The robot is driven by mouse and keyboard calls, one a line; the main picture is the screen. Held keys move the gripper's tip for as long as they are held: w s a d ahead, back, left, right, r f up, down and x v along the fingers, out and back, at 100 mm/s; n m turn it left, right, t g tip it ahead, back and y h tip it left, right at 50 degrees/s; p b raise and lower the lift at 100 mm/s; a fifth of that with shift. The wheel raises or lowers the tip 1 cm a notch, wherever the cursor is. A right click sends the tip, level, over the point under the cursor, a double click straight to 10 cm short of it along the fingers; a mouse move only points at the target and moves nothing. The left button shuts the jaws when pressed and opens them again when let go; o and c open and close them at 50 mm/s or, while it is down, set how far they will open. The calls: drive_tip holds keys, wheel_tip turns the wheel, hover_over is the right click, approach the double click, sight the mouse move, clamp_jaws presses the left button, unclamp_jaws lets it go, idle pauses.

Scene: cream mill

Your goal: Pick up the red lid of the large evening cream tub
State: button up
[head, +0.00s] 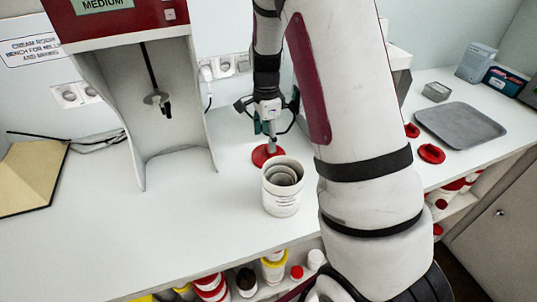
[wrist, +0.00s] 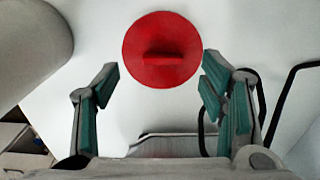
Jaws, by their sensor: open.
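A round red lid (head: 262,155) with a raised bar across its top lies flat on the white bench, just behind an open white tub (head: 283,200). The lid (wrist: 160,28) shows whole in the wrist view, near the top middle. My gripper (head: 268,122) hangs above the lid with its fingers spread. In the wrist view my gripper (wrist: 160,76) is open and empty, its green-padded fingers on either side below the lid, apart from it. The tub's pale wall (wrist: 30,35) fills the upper left corner there. The tub's label is too small to read.
A white-and-red mill (head: 145,100) stands left of the lid. Two more red lids (head: 431,153) and a grey tray (head: 460,125) lie at the right. Several tubs stand on the shelf below. Bare bench lies in front of the mill. Black cables run along the wall.

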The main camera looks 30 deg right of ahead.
sight(268, 154)
drive_tip(key=f, duration=0.5)
drive_tip(key=shift+d+p, duration=0.35)
drive_tip(key=shift+p, duration=0.05)
drive_tip(key=shift+w, duration=0.1)
drive_tip(key=c, duration=0.9)
